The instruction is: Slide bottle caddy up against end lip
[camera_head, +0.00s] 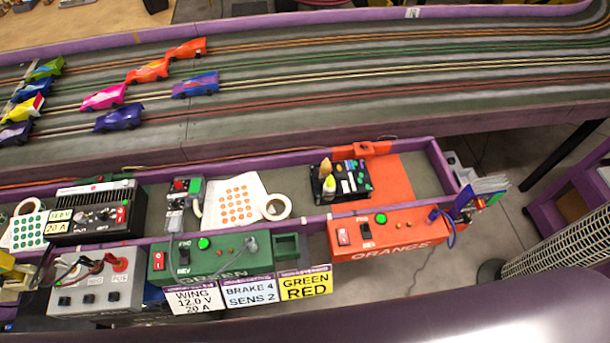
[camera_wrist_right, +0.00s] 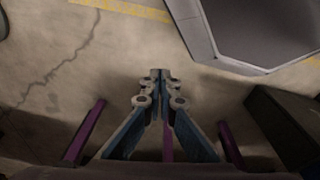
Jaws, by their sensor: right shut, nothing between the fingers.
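The bottle caddy (camera_head: 342,186) is a small black tray holding small bottles and other little items. It sits in the purple-edged shelf tray in the head view, on the left edge of an orange patch (camera_head: 405,178). My right gripper (camera_wrist_right: 159,76) shows in the right wrist view, shut and empty above bare concrete floor, away from the caddy. My left gripper is not in view.
A tape roll (camera_head: 277,207) and a sheet of orange dots (camera_head: 238,200) lie left of the caddy. The orange control box (camera_head: 388,232) is on the tray's front side. Slot cars stand on the track (camera_head: 300,95) behind.

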